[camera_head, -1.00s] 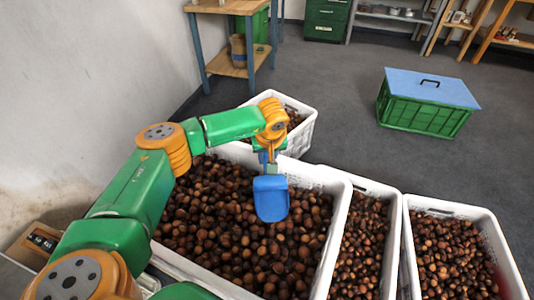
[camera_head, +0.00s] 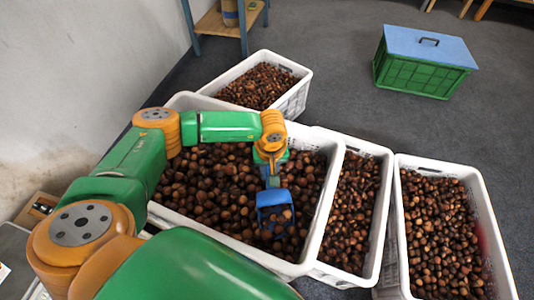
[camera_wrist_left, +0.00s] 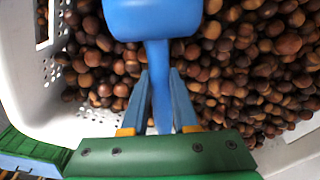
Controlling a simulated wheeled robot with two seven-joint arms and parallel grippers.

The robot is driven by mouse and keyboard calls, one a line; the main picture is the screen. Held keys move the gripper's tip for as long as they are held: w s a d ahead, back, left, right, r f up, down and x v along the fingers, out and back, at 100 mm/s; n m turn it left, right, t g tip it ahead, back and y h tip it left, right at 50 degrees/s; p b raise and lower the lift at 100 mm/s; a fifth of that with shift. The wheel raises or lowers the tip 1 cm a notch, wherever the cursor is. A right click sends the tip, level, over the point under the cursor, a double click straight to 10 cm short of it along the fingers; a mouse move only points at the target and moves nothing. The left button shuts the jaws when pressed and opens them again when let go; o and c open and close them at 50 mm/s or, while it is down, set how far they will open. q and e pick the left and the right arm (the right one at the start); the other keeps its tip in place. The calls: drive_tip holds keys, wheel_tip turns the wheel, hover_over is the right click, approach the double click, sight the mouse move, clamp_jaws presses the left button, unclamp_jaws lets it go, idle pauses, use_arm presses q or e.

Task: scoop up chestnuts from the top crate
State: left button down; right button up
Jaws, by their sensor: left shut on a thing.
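My left gripper (camera_head: 270,180) reaches over the large white top crate (camera_head: 326,215) from the left. It is shut on the handle of a blue scoop (camera_head: 272,197). In the left wrist view the gripper fingers (camera_wrist_left: 160,98) clasp the blue handle, and the back of the scoop (camera_wrist_left: 150,18) shows at the top. The crate is filled with brown chestnuts (camera_head: 215,190). The scoop is low among them near the crate's right part, and some chestnuts show in or at its bowl. How deep it sits is hidden. My right gripper is not in view.
More white crates of chestnuts stand behind (camera_head: 303,92) and to the right, one close beside (camera_head: 379,220) and one at the far right (camera_head: 480,190). A green crate with a blue lid (camera_head: 430,48) stands on open grey floor. A wall bounds the left.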

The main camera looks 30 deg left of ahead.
use_arm(q)
drive_tip(key=shift+s+d+f+g+h+b, duration=0.5)
drive_tip(key=shift+s+d+f+g+b, duration=0.1)
drive_tip(key=shift+s+f+b, duration=0.2)
drive_tip(key=shift+w+a+r+g+h+b, duration=0.3)
drive_tip(key=shift+w+g+h+b, duration=0.3)
drive_tip(key=shift+b, duration=0.6)
wheel_tip(320, 180, up, 2)
drive_tip(key=shift+r+p, duration=0.1)
drive_tip(key=shift+p, duration=0.45)
drive_tip(key=shift+g, duration=0.5)
drive_tip(key=v, duration=0.4)
drive_tip(key=shift+a+r, duration=0.15)
drive_tip(key=shift+r, duration=0.15)
drive_tip(key=shift+w+a+r+h, duration=0.15)
drive_tip(key=shift+r+h, duration=0.15)
drive_tip(key=shift+r, duration=0.3)
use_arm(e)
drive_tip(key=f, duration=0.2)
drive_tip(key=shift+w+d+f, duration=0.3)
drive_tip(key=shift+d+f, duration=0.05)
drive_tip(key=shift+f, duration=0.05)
